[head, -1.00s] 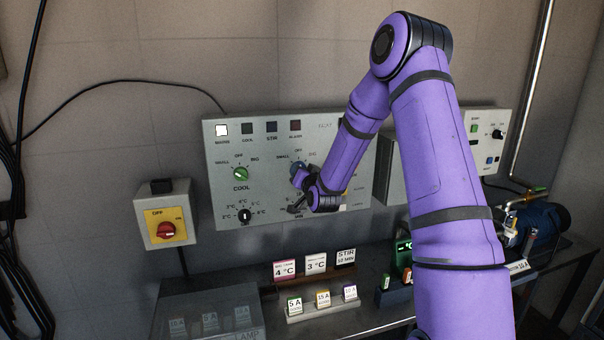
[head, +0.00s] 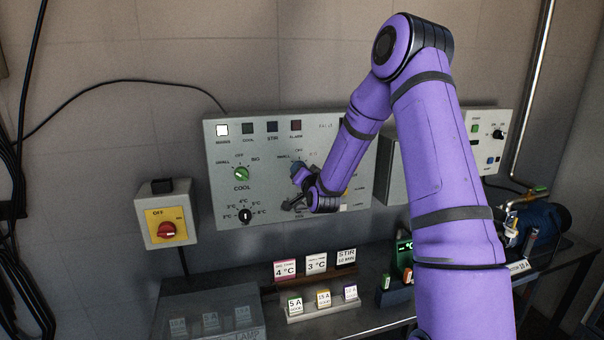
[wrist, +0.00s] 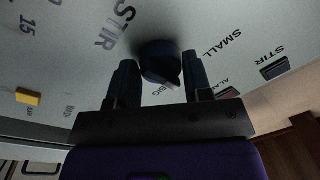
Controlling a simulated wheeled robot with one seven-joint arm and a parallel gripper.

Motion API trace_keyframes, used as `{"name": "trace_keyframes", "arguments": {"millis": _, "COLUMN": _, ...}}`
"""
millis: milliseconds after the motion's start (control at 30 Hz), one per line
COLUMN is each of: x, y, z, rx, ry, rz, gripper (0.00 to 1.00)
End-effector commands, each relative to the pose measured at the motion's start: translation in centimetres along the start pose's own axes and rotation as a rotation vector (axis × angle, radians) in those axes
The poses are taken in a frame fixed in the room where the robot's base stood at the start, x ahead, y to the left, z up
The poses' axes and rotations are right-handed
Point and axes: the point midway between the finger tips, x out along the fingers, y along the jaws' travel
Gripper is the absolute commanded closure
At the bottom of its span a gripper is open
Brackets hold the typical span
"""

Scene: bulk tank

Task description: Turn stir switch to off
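The dark blue stir knob (wrist: 160,60) is on the grey control panel, beside the STIR lettering in the wrist view. Its ridge points toward the lower right of that picture, close to the BIG lettering; I cannot tell the exact setting. In the head view the stir knob (head: 297,168) is partly hidden by my gripper (head: 298,190). My gripper (wrist: 160,72) is open in the wrist view. Its two fingers stand on either side of the knob, with a gap showing on each side.
The panel (head: 225,205) also carries a green COOL knob (head: 241,173), a black temperature knob (head: 245,215) and a row of indicator lamps. A yellow box with a red rotary switch (head: 166,230) is at left. Label cards stand on the bench (head: 350,312) below.

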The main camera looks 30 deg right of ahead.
Motion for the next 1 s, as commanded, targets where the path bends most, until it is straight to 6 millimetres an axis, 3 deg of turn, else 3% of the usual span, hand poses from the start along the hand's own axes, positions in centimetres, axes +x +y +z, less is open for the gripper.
{"name": "trace_keyframes", "arguments": {"millis": 33, "x": 0.0, "y": 0.0, "z": 0.0, "rx": 0.000, "ry": -0.001, "rz": 0.000, "gripper": 0.42}}
{"name": "trace_keyframes", "arguments": {"millis": 100, "x": 0.0, "y": 0.0, "z": 0.0, "rx": 0.000, "ry": 0.000, "rz": 0.000, "gripper": 0.31}}
{"name": "trace_keyframes", "arguments": {"millis": 467, "x": -0.6, "y": 0.0, "z": 0.0, "rx": -0.001, "ry": 0.000, "rz": 0.000, "gripper": 0.31}}
{"name": "trace_keyframes", "arguments": {"millis": 1000, "x": -9.3, "y": 0.0, "z": 0.0, "rx": -0.001, "ry": -0.001, "rz": 0.001, "gripper": 0.31}}
